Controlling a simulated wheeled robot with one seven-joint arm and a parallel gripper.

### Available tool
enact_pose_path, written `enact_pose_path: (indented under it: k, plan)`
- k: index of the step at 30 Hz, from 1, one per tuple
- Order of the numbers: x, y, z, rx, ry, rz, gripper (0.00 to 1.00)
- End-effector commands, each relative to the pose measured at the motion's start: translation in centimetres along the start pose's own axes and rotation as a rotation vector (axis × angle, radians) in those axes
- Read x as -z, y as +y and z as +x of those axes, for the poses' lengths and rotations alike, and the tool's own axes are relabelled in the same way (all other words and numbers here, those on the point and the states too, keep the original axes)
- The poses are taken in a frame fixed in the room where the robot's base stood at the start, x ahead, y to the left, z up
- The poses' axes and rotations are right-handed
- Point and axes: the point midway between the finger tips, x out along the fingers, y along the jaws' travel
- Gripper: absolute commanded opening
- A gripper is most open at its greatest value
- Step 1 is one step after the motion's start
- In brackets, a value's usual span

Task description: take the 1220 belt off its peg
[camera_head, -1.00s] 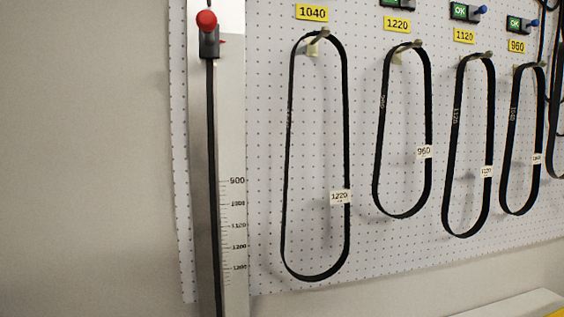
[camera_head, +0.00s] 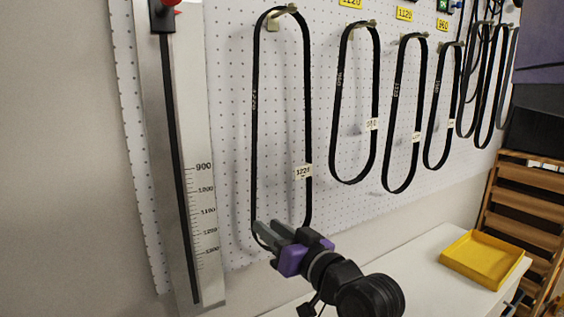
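The long black belt with the white 1220 tag (camera_head: 303,172) hangs in a tall loop on a peg (camera_head: 287,10), at the left of the row of belts. In the earlier view, the yellow sign above this peg reads 1040. My gripper (camera_head: 265,231) is at the bottom of this belt, in front of its lower curve. Its two grey fingers point up and left and look apart. They and the purple gripper body hide part of the belt's bottom. I cannot tell whether the fingers touch the belt.
A metal ruler with a slider (camera_head: 183,170) stands left of the belt. Several other belts hang on pegs to the right, the nearest being a shorter belt (camera_head: 335,120). A yellow tray (camera_head: 484,258) lies on the white bench (camera_head: 430,285) at lower right. A wooden rack (camera_head: 525,208) stands beyond.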

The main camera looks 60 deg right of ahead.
Motion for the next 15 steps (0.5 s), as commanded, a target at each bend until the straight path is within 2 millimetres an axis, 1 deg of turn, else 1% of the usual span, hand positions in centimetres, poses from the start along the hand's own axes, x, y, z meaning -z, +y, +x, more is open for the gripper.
enact_pose_path:
  k: [1, 2, 3, 5, 6, 9, 12, 15]
  plan:
    - [3.4, 1.0, 0.3, -0.010, 0.023, -0.026, 0.30]
    - [4.8, 1.5, 0.4, -0.014, 0.027, -0.040, 0.30]
    - [6.7, 2.1, 0.5, -0.020, 0.032, -0.060, 0.30]
    - [9.5, 3.0, 0.4, -0.029, 0.037, -0.093, 0.30]
    - [11.3, 3.7, 0.2, -0.038, 0.039, -0.118, 0.30]
    - [15.3, 5.0, -0.4, -0.059, 0.036, -0.180, 0.30]
    - [18.2, 6.0, -1.2, -0.081, 0.028, -0.234, 0.30]
    - [20.1, 6.6, -1.9, -0.098, 0.017, -0.273, 0.30]
